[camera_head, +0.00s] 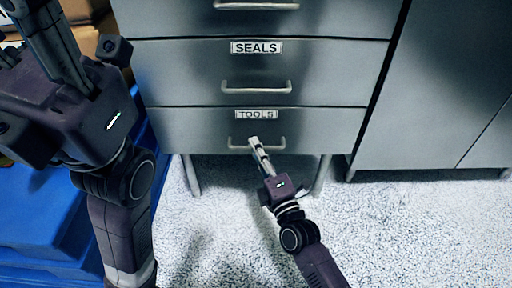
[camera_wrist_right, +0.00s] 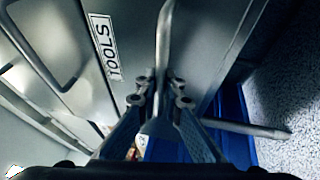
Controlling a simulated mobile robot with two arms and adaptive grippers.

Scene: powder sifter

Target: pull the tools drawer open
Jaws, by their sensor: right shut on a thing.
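The tools drawer (camera_head: 190,130) is the lowest grey drawer in the head view, with a white "TOOLS" label (camera_head: 256,114). The label also shows in the right wrist view (camera_wrist_right: 102,45). The drawer's bar handle (camera_head: 278,144) runs across its front below the label. My right gripper (camera_head: 255,143) is shut on this handle (camera_wrist_right: 163,40), with a finger on either side of the bar in the right wrist view. The drawer front looks about flush with the cabinet. My left gripper (camera_head: 40,40) is at the upper left, well away from the drawer; its jaw opening is unclear.
The seals drawer (camera_head: 180,70) with its own handle (camera_head: 256,88) is directly above. Cabinet legs (camera_head: 190,175) stand below. A plain grey cabinet (camera_head: 430,90) is at the right. Blue containers (camera_head: 50,205) are at the left. Speckled floor (camera_head: 410,230) in front is clear at the right.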

